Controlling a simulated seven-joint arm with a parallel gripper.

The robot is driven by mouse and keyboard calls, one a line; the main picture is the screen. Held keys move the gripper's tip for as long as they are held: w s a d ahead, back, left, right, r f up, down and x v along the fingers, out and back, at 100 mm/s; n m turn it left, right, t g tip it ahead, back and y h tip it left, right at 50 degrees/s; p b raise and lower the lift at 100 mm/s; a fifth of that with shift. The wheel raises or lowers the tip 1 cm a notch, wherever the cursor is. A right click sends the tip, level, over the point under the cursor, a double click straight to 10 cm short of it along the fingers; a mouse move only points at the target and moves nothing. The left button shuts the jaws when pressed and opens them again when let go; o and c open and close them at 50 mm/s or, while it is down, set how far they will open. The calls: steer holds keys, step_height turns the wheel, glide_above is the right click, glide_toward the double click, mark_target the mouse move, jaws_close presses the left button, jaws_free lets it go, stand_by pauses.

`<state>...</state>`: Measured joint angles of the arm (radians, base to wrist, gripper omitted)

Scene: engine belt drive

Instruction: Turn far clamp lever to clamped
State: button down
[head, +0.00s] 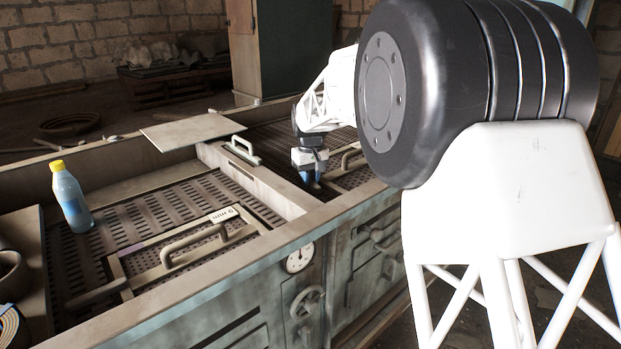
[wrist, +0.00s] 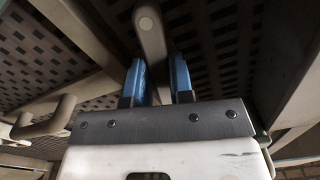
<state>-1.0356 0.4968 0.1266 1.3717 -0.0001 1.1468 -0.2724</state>
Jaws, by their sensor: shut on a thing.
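My gripper (head: 313,180) is over the right-hand grated bay, pointing down. In the wrist view its two blue fingers (wrist: 160,80) stand on either side of a grey, round-ended lever (wrist: 150,35), which I take to be the far clamp lever. The gripper is shut on this lever. In the head view the lever is hidden by my gripper, and its angle cannot be told there.
A curved handle (head: 352,158) is just right of my gripper; a handle shows at left in the wrist view (wrist: 45,122). A divider (head: 270,188) separates the bays. The left bay holds a blue bottle (head: 71,200) with a yellow cap and a handled frame (head: 195,245).

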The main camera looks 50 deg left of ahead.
steer(key=m, duration=0.3)
steer(key=shift+s+m, duration=0.1)
steer(key=shift+m, duration=0.2)
steer(key=m, duration=0.3)
steer(key=shift+a+m, duration=0.1)
steer(key=shift+m, duration=0.2)
steer(key=m, duration=0.3)
steer(key=shift+s+a+m, duration=0.1)
steer(key=shift+m, duration=0.3)
steer(key=shift+a+r+m, duration=0.1)
steer(key=shift+m, duration=1.8)
steer(key=c, duration=1)
jaws_free()
steer(key=shift+r, duration=3.85)
